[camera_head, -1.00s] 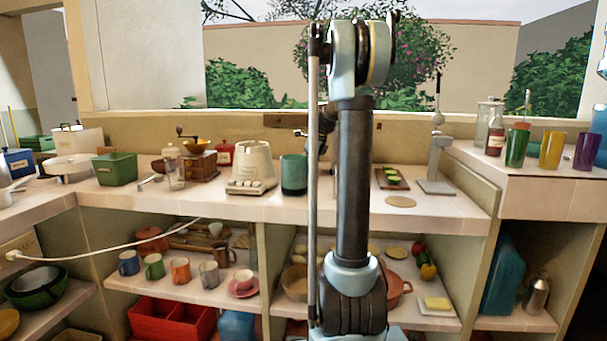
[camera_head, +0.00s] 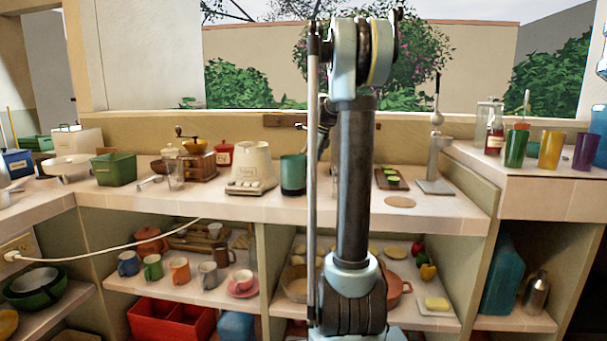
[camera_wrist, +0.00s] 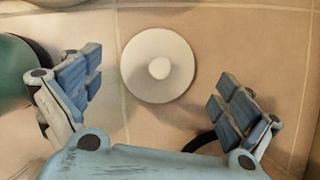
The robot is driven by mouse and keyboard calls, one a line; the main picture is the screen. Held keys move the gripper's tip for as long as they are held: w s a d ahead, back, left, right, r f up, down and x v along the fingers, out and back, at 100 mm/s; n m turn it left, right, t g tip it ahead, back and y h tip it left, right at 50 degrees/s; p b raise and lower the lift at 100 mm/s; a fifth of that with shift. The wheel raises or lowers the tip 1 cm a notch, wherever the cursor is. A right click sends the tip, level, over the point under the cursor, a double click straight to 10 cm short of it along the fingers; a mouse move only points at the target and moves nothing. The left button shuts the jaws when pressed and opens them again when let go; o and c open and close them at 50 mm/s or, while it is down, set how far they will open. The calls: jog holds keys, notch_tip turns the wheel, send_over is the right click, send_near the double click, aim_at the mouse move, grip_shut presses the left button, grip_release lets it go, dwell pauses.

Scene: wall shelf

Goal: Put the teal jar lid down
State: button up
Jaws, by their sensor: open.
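The lid (camera_wrist: 160,65) is a pale, cream-white disc with a round knob at its centre. It lies flat, knob up, on the tiled counter (camera_wrist: 230,30) in the wrist view. My gripper (camera_wrist: 156,88) is open, its blue-padded fingers apart on either side of the lid and not touching it. The teal jar (camera_wrist: 14,75) is partly in view at the left edge, beside the left finger. In the head view the teal jar (camera_head: 293,174) stands on the counter. My arm hides the gripper and the lid there.
A cream kitchen appliance (camera_head: 251,168) stands left of the teal jar. Right of my arm are a round tan mat (camera_head: 400,202), a tray with green pieces (camera_head: 391,179) and a lever press (camera_head: 436,165). The counter's front right part is clear.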

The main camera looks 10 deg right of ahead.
jog(key=v, duration=0.9)
